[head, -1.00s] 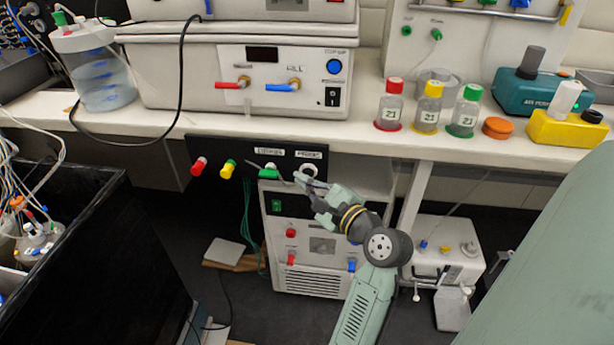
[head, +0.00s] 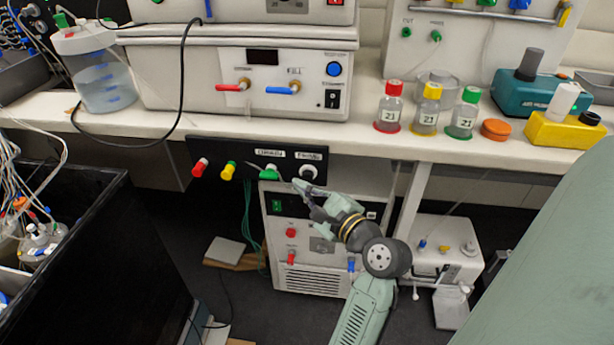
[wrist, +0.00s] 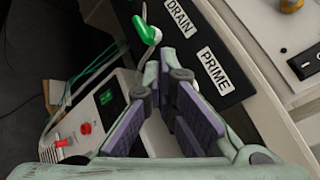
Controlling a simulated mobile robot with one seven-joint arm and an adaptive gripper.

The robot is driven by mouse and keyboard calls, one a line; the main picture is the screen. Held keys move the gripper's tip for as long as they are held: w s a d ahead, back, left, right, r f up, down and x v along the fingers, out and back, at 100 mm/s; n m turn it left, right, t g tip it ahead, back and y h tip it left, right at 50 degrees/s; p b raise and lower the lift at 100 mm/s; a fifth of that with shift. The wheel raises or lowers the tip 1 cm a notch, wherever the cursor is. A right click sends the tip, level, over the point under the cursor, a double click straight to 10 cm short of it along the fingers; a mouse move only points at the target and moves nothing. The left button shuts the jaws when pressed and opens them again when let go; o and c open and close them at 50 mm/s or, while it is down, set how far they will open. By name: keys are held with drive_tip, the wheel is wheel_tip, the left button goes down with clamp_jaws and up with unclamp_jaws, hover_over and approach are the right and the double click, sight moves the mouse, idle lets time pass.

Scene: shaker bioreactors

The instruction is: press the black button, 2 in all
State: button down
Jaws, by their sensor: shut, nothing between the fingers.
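A black panel (head: 232,153) hangs under the bench's front edge, with DRAIN and PRIME labels. Under the PRIME label (head: 308,155) is a round fitting with a pale ring (head: 309,171); its dark centre is small, and I cannot tell if it is the black button. My gripper (head: 299,185) is shut and empty, its tip just below this fitting; contact cannot be told. In the wrist view the closed fingers (wrist: 168,78) point toward the panel beside the PRIME label (wrist: 214,72) and hide the fitting.
Red (head: 201,167), yellow (head: 228,170) and green (head: 269,173) fittings stick out left of the gripper. A white floor unit (head: 312,275) stands below. Capped bottles (head: 390,112) stand on the bench. A black-walled bin (head: 115,250) is at left.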

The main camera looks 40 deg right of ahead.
drive_tip(key=shift+s+a+p, duration=0.85)
drive_tip(key=shift+s+a, duration=0.75)
drive_tip(key=shift+a, duration=0.3)
